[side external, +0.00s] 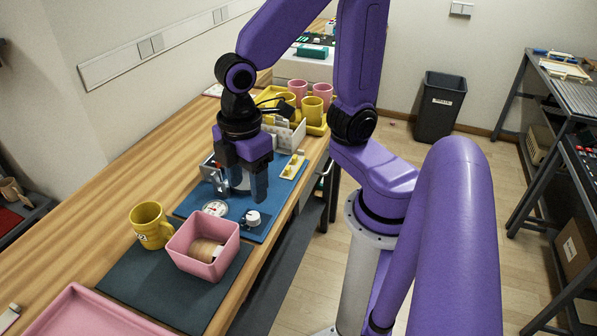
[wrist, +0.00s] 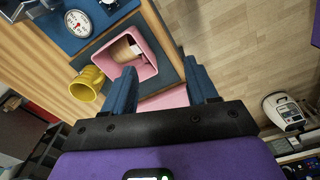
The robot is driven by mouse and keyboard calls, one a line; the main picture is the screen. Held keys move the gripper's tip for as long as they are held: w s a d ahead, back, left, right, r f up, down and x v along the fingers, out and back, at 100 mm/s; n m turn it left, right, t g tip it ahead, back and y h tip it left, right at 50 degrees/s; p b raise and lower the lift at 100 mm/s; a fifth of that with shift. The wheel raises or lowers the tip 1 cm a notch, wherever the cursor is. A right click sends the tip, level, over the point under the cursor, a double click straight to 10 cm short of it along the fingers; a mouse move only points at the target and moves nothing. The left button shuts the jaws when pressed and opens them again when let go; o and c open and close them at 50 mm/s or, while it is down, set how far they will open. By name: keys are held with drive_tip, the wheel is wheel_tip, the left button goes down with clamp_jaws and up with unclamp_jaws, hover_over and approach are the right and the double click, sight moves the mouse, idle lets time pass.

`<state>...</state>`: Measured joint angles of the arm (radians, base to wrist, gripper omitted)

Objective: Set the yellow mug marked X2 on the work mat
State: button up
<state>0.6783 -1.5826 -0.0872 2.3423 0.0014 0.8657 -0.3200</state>
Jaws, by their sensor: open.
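A yellow mug (side external: 150,224) stands upright beside the pink bin, at the far left edge of a dark mat (side external: 150,290); I cannot tell if its base is on the mat. Its dark mark ends in 2; the first character is unclear. The mug also shows in the wrist view (wrist: 86,86), left of my fingers. The dark mat's edge shows there too (wrist: 168,77). My gripper (side external: 244,190) is open and empty, above the blue mat, apart from the mug. Its two fingers also show in the wrist view (wrist: 162,84).
A pink bin (side external: 188,262) holding a tan round object stands on the dark mat. The blue mat (side external: 267,207) carries a dial (side external: 215,208) and a white knob (side external: 253,218). Pink and yellow mugs stand in a yellow tray (side external: 316,130) behind. A pink tray (side external: 75,315) lies in front.

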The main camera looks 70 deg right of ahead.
drive_tip(key=s+d+m, duration=0.1)
drive_tip(key=s+d, duration=0.3)
drive_tip(key=s, duration=0.4)
drive_tip(key=shift+s+d+r, duration=0.15)
drive_tip(key=shift+d+r, duration=0.05)
drive_tip(key=shift+r, duration=0.15)
idle(0.8)
